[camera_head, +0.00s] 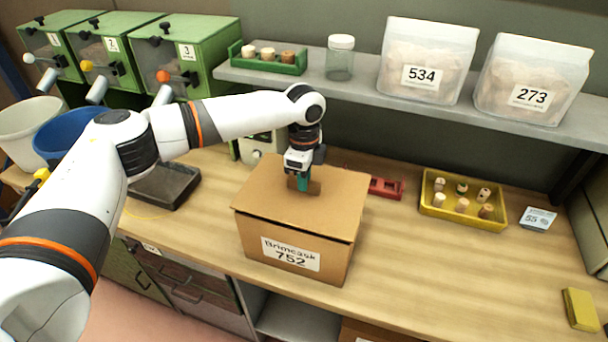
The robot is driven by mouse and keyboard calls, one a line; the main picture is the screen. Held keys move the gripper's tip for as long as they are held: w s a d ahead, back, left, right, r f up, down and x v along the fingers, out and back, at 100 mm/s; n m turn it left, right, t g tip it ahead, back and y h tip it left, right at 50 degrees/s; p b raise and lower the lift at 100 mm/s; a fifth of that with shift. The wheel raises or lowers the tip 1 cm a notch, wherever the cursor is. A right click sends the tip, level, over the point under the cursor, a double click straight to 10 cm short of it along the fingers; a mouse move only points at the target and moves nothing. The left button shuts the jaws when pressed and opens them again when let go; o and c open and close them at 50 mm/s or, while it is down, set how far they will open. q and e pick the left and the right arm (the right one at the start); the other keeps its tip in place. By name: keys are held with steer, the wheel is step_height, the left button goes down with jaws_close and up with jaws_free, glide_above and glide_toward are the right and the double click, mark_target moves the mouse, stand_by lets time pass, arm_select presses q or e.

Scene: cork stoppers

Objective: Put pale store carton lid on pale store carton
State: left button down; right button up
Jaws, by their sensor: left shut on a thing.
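The pale store carton (334,262) is a brown cardboard box on the wooden bench, with a white label reading "Brimcask 752" on its front. The pale store carton lid (268,205) is a flat brown panel that lies over the carton's top. It looks slightly skewed; I cannot tell whether it is fully seated. My left gripper (303,184) points straight down at the lid's middle and is shut on a small upright brown tab of the lid. My right gripper is not in view.
A yellow tray (427,208) with several corks and a small card marked 55 (538,218) lie to the right. A red block (387,188) is behind the carton. A dark tray (160,186) lies left. The shelf (357,91) above holds bags 534 and 273.

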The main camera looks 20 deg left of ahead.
arm_select(q)
steer(key=shift+f+p, duration=0.15)
steer(key=shift+p, duration=0.3)
stand_by(0.6)
steer(key=shift+f+p, duration=0.3)
steer(key=shift+f, duration=0.15)
stand_by(0.8)
steer(key=shift+f+p, duration=0.25)
steer(key=shift+p, duration=0.1)
stand_by(0.4)
steer(key=c, duration=1.3)
jaws_free()
steer(key=shift+c, duration=0.2)
step_height(320, 180, up, 12)
steer(key=b, duration=0.3)
steer(key=shift+b, duration=0.3)
steer(key=shift+s+f, duration=0.1)
